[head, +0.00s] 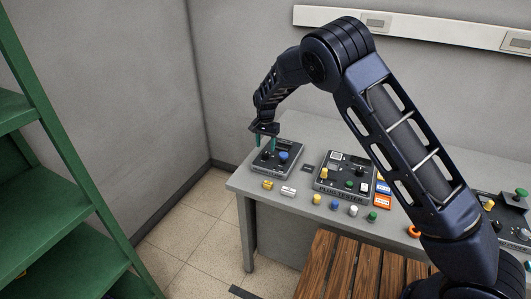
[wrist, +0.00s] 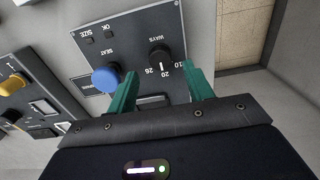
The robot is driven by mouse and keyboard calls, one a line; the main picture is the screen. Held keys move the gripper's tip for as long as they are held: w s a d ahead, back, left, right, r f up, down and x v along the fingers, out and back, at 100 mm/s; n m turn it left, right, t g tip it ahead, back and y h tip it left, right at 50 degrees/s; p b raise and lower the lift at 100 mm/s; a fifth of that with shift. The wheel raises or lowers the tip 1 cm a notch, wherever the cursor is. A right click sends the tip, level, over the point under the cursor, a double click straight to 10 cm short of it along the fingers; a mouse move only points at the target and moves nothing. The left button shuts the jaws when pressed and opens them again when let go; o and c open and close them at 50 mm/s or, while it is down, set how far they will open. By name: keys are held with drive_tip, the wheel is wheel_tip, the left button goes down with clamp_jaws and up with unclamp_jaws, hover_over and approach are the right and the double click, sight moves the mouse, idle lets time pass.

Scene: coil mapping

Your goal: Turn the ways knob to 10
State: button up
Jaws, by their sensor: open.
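The ways knob (wrist: 160,56) is a small black knob on a dark panel in the wrist view. The label WAYS and the numbers 26, 20 and 10 are printed beside it, upside down in this view. In the head view my gripper (head: 266,142) hangs over the left device (head: 290,172), which carries the panel.
A blue SEAT knob (wrist: 105,78) is close beside the left finger in the wrist view. A plug tester box (head: 345,180) stands to the right on the grey table. Several coloured plugs line the front edge. A green shelf (head: 70,150) is at the left.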

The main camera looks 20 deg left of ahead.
sight(265, 153)
drive_tip(key=shift+f, duration=2.3)
drive_tip(key=c, duration=1)
drive_tip(key=shift+n, duration=0.4)
drive_tip(key=n, duration=0.3)
drive_tip(key=shift+n, duration=2.1)
